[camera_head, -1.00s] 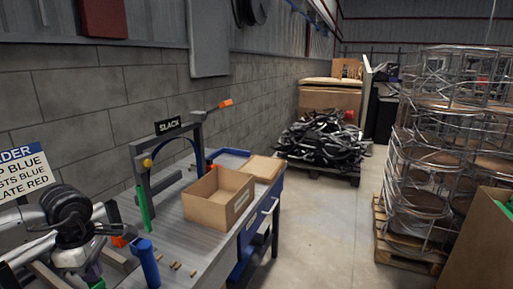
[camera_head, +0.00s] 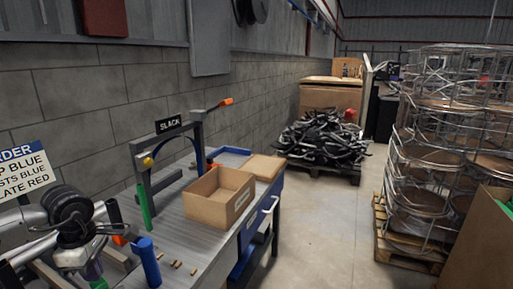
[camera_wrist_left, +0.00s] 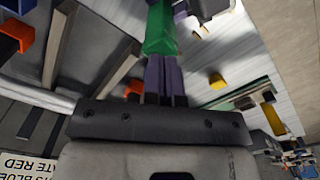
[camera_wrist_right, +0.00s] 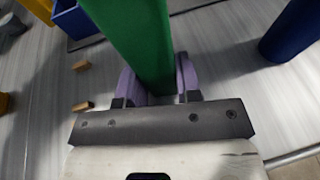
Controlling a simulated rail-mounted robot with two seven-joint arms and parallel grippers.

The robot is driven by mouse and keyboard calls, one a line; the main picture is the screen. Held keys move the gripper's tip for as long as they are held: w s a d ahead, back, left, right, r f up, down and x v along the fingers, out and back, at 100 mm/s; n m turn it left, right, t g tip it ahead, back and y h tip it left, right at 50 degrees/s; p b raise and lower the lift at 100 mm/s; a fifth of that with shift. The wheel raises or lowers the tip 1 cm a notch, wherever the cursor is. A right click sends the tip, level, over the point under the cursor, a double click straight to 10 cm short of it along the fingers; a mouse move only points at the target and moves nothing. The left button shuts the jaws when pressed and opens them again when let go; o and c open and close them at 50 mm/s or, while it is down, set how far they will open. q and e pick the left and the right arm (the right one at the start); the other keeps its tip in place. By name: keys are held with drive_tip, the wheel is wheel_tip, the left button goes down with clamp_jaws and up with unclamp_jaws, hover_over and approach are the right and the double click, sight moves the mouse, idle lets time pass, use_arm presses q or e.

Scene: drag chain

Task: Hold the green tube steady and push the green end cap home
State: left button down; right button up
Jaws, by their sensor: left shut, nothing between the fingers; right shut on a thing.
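The green tube (camera_wrist_right: 138,40) fills the upper middle of the right wrist view. My right gripper (camera_wrist_right: 158,82) is shut on it, with a purple finger on each side. In the left wrist view a green piece (camera_wrist_left: 160,32) lies straight ahead of my left gripper (camera_wrist_left: 163,62). The left purple fingers are shut together and empty, with their tips at or very near its end. I cannot tell the green end cap apart from the tube there.
On the bench stand an upright green post (camera_head: 144,206) by the SLACK frame (camera_head: 168,126), a blue cylinder (camera_head: 146,262) and an open cardboard box (camera_head: 220,201). Small brass pieces (camera_head: 177,264) lie in front.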

use_arm(q)
drive_tip(key=shift+r, duration=2.75)
use_arm(e)
drive_tip(key=o, duration=0.8)
drive_tip(key=shift+d, duration=0.1)
